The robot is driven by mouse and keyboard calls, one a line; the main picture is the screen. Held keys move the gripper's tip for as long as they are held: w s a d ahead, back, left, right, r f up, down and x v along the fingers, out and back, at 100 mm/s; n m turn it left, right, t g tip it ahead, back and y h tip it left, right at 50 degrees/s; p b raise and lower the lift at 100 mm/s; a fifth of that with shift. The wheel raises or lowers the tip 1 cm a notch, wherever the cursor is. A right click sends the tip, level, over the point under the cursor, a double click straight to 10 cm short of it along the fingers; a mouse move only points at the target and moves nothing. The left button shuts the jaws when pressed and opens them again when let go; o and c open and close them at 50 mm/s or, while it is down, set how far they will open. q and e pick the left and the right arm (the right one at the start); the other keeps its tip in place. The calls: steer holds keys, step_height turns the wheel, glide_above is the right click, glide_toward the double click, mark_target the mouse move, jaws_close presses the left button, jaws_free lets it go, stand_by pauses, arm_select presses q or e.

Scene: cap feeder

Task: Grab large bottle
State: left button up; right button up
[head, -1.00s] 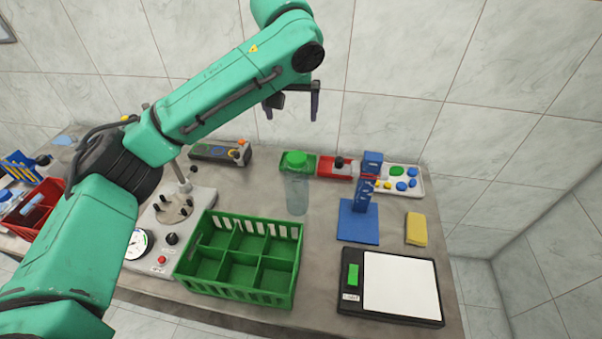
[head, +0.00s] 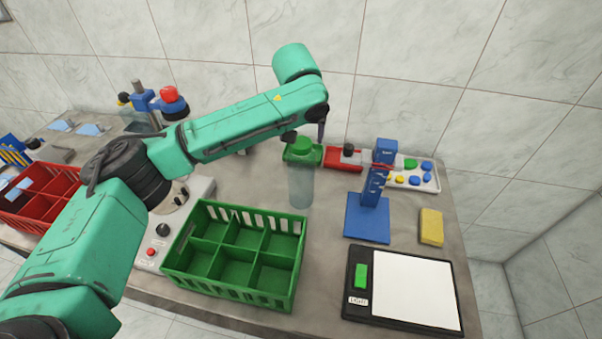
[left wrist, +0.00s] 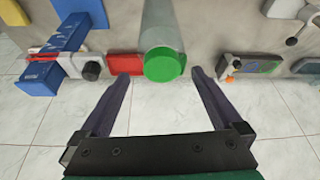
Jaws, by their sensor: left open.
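The large bottle (head: 300,184) is clear with a green cap and stands upright on the table behind the green crate. My left gripper (head: 307,138) is at the bottle's cap in the head view, partly hidden by my arm. In the left wrist view the bottle's green cap (left wrist: 162,65) lies between and just beyond the fingertips of my open left gripper (left wrist: 160,74). I see no contact between fingers and bottle. My right gripper is not in view.
A green divided crate (head: 238,295) stands in front of the bottle. A blue stand (head: 367,222), a yellow sponge (head: 431,227) and a black scale (head: 355,318) are to the right. A red tray (head: 341,158) lies behind. A red crate (head: 70,176) is at the left.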

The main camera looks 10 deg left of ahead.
mark_target(301, 144)
arm_select(q)
steer(key=p+x, duration=0.2)
steer(key=x, duration=0.4)
steer(key=shift+w+a+f, duration=0.1)
steer(key=shift+w+a, duration=0.05)
steer(key=shift+w, duration=0.1)
steer(key=shift+s, duration=0.15)
jaws_close()
